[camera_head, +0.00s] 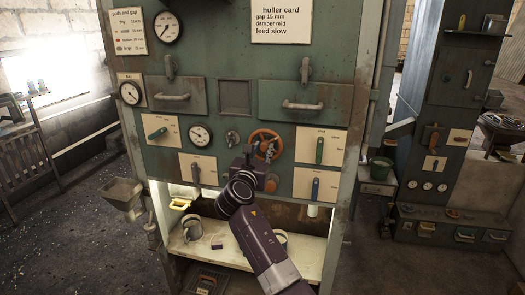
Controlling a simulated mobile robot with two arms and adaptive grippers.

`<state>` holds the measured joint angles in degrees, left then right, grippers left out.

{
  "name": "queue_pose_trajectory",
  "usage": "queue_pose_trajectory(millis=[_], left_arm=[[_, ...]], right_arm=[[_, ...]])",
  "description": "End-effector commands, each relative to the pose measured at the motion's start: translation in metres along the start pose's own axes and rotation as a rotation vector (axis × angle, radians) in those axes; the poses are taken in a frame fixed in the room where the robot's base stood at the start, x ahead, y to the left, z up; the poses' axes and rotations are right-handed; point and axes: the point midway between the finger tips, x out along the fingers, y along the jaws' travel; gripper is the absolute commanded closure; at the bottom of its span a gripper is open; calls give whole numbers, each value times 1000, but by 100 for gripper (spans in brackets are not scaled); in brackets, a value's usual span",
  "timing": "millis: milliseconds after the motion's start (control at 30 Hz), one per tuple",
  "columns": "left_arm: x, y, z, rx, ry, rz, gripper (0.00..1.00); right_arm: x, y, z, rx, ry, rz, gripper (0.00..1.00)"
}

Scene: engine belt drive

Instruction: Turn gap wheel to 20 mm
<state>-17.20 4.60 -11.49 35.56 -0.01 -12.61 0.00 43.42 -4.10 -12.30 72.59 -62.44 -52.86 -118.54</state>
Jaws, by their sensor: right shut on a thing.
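The gap wheel appears to be the orange handwheel (264,134) on the green machine front, right of centre. My right gripper (260,160) is at its lower side, shut on the wheel; its wrist and arm come up from below and hide part of the lower rim. The fingertips are small and dark, so the exact grip point is unclear. A round white dial (200,135) sits left of the wheel; its reading is too small to tell. A huller card (284,20) above reads gap 15 mm, damper mid, feed slow. My left gripper is not in view.
A small knob (232,138) sits between dial and wheel. Green (320,150) and blue (315,188) levers are close on the right, a grey lever (196,172) on the lower left. Below is an open bay with a pale shelf (205,247). A "pads and gap" chart (129,32) hangs upper left.

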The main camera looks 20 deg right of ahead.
Motion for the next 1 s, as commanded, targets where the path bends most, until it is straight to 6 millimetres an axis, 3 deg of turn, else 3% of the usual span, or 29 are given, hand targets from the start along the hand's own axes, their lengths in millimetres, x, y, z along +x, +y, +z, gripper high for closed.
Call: queue_pose_trajectory(millis=[600, 1000], left_arm=[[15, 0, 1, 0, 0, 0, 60], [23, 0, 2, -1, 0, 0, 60]], right_arm=[[0, -2, -2, 485, -1, -1, 100], [0, -2, -1, 677, 0, -1, 100]])
